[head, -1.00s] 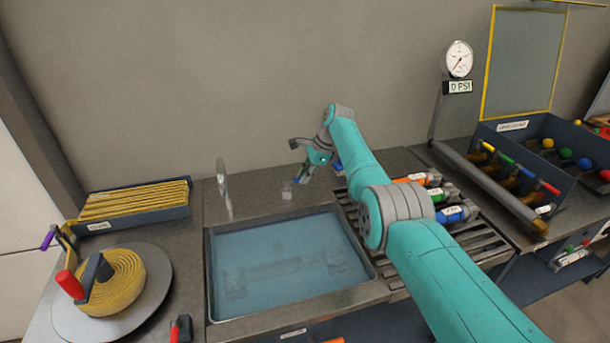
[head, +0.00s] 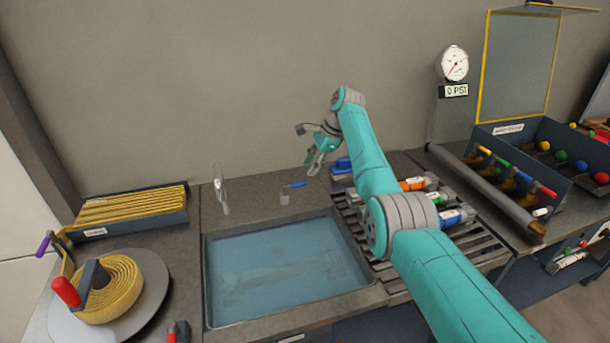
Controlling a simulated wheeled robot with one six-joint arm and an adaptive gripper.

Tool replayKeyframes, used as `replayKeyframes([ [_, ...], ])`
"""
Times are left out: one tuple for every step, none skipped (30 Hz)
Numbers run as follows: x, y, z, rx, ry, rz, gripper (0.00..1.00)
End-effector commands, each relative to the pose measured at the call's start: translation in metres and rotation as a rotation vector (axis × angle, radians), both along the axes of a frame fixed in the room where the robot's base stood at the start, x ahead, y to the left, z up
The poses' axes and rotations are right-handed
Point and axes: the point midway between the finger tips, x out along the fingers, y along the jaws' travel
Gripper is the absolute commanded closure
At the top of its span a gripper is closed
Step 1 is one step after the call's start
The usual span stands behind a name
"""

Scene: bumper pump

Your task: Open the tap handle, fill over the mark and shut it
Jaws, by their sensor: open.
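The tap's blue lever handle (head: 296,184) sticks out to the right from a short grey post (head: 285,198) behind the sink. The pale tap spout (head: 219,184) stands further left at the sink's back edge; I cannot tell whether water runs from it. The sink (head: 208,290) holds bluish water (head: 285,265); no fill mark can be made out. My gripper (head: 314,161) is open and empty, above and to the right of the lever, apart from it.
The slatted rack (head: 425,262) right of the sink holds several coloured cylinders. A gauge (head: 455,64) reading 0 PSI stands behind it. A hose reel (head: 112,289) and a tray of yellow hose (head: 135,207) are at the left.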

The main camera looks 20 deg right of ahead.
Motion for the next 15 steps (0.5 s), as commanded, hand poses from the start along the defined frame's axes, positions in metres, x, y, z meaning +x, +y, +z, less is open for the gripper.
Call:
replayKeyframes([
  [-0.001, -0.004, 0.010, -0.001, -0.004, -0.002, 0.58],
  [-0.002, -0.006, 0.014, -0.001, -0.002, -0.001, 0.58],
  [-0.004, -0.008, 0.020, -0.001, -0.002, -0.001, 0.58],
  [-0.005, -0.010, 0.025, -0.001, -0.002, 0.000, 0.58],
  [-0.006, -0.011, 0.028, -0.001, -0.001, 0.000, 0.58],
  [-0.007, -0.013, 0.032, 0.000, -0.001, 0.000, 0.58],
  [-0.007, -0.014, 0.035, 0.000, -0.001, 0.000, 0.58],
  [-0.008, -0.016, 0.038, 0.000, -0.001, 0.000, 0.58],
  [-0.009, -0.017, 0.040, 0.000, 0.000, 0.000, 0.58],
  [-0.009, -0.017, 0.042, 0.000, 0.000, 0.000, 0.58],
  [-0.010, -0.018, 0.044, 0.000, 0.001, 0.000, 0.58],
  [-0.010, -0.019, 0.045, 0.000, 0.001, 0.000, 0.58],
  [-0.010, -0.019, 0.046, 0.000, 0.001, 0.000, 0.58],
  [-0.010, -0.019, 0.046, 0.000, 0.000, 0.000, 0.58],
  [-0.010, -0.019, 0.047, 0.000, 0.001, 0.000, 0.58],
])
